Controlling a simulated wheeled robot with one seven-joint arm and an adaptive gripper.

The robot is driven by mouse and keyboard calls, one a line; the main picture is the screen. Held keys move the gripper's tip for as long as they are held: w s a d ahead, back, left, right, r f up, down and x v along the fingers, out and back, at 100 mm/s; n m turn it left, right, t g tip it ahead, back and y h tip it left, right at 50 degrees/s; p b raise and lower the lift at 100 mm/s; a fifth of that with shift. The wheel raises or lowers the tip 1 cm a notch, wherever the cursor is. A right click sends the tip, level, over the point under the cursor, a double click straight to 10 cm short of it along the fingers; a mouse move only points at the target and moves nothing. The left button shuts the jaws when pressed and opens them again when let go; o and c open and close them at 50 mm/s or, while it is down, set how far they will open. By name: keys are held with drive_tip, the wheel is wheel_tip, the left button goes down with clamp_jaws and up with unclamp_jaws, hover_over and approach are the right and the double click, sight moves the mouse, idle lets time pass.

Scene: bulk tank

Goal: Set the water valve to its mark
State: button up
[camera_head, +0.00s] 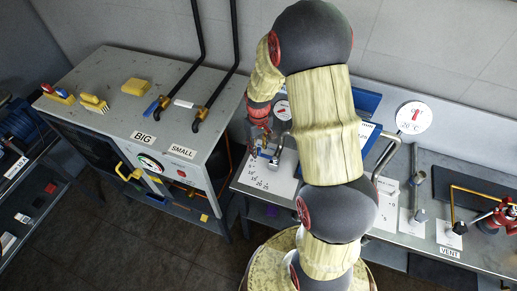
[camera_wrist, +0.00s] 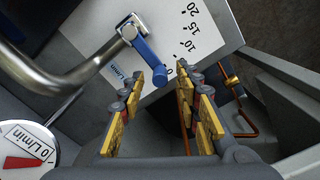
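The water valve has a blue lever (camera_wrist: 147,55) on a bent metal pipe in the wrist view. Its free end hangs over a white plate (camera_wrist: 195,30) marked 0, 10, 15 and 20 L/min. My gripper (camera_wrist: 170,80) is open, its two yellow-padded fingers apart. The lever's end shows between the fingertips, near the left one; I cannot tell whether they touch. A dial (camera_wrist: 28,150) at lower left reads L/min, with a red pointer near 0.
A grey cabinet (camera_head: 95,65) with yellow items and two black pipes marked BIG and SMALL stands left of my gripper. The bench (camera_head: 425,170) runs right with a thermometer dial (camera_head: 413,117), more metal pipes and a red device (camera_head: 492,217) near a VENT label.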

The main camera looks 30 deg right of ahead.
drive_tip(key=shift+f, duration=0.6)
drive_tip(key=c, duration=0.4)
clamp_jaws()
